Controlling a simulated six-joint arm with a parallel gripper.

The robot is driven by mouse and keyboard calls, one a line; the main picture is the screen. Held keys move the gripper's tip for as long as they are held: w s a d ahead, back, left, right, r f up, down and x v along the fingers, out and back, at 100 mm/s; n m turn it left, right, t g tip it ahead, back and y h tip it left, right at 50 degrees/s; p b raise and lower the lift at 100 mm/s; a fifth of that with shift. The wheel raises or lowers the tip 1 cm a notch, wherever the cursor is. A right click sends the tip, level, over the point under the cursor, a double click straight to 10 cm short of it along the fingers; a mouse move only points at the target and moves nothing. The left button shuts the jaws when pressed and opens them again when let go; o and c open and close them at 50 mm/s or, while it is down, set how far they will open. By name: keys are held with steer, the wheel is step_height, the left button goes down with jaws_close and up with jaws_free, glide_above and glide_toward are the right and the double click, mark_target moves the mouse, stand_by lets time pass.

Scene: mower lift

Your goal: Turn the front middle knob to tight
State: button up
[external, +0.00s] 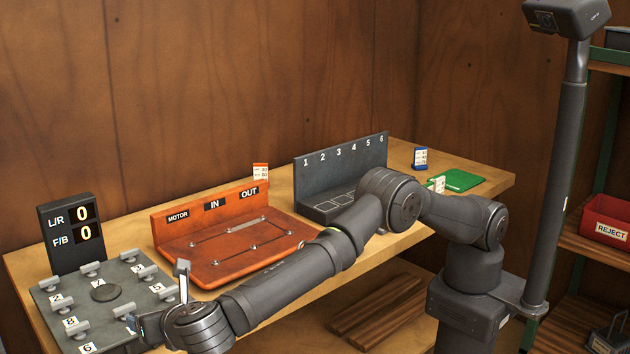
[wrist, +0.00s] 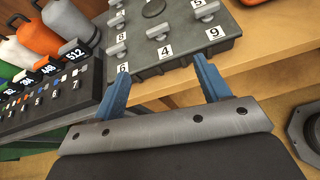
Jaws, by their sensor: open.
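A dark grey plate (external: 44,289) with several T-shaped grey knobs and number labels lies at the left end of the bench. In the wrist view its near row has labels 6, 4 and 9, and the front middle knob (wrist: 157,31) stands just above label 4. Its bar lies along the row, like the knobs beside it. In the external view I cannot be sure which knob it is. My gripper (wrist: 161,64) is open and empty, its two blue fingers wide apart at the plate's front edge. The knob is beyond the fingertips, between their lines, apparently not touched.
A display (external: 72,233) behind the plate reads L/R 0, F/B 0. An orange tray (external: 206,268) and a dark numbered rack (external: 345,165) stand farther right. A dark block with number labels (wrist: 68,100) and several bottles (wrist: 70,20) are left in the wrist view.

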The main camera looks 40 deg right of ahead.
steer(key=n, duration=0.2)
glide_toward(124, 308)
steer(key=shift+t, duration=0.3)
steer(key=x, duration=0.8)
steer(key=shift+d+f, duration=0.1)
steer(key=shift+f, duration=0.25)
steer(key=shift+s, duration=0.1)
steer(key=c, duration=1)
steer(key=shift+m, duration=0.3)
steer(key=shift+o, duration=0.2)
steer(key=shift+a+r+m+h, duration=0.1)
steer(key=shift+a+m+h, duration=0.2)
steer(key=shift+h, duration=0.1)
steer(key=shift+d+m+h, duration=0.1)
steer(key=shift+m+h, duration=0.2)
steer(key=shift+m, duration=0.1)
steer(key=shift+c, duration=0.2)
